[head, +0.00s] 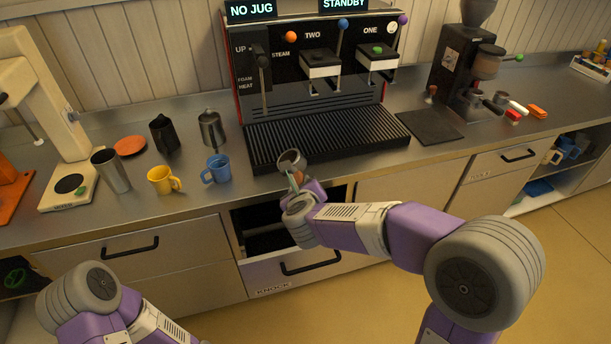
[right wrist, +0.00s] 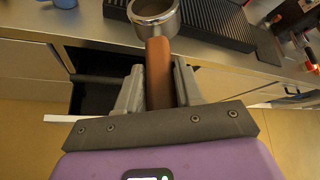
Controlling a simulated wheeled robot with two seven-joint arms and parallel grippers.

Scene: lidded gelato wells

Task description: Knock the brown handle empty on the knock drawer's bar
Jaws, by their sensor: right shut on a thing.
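The brown handle is a portafilter with a round metal basket (head: 291,157) and a brown grip that shows in the right wrist view (right wrist: 159,72). My right gripper (head: 297,184) is shut on the grip and holds the basket up near the counter's front edge, above the knock drawer. The basket's inside looks brownish, but I cannot tell what it holds. The knock drawer (head: 292,268) is pulled open, with a dark inside. A dark bar (right wrist: 95,79) seems to cross it in the right wrist view. My left gripper is out of view; only its arm shows at lower left.
The espresso machine's drip tray (head: 325,135) lies just behind the basket. A blue mug (head: 216,169), a yellow mug (head: 161,180) and metal jugs stand left on the counter. A grinder (head: 465,75) stands at the right. The floor in front is clear.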

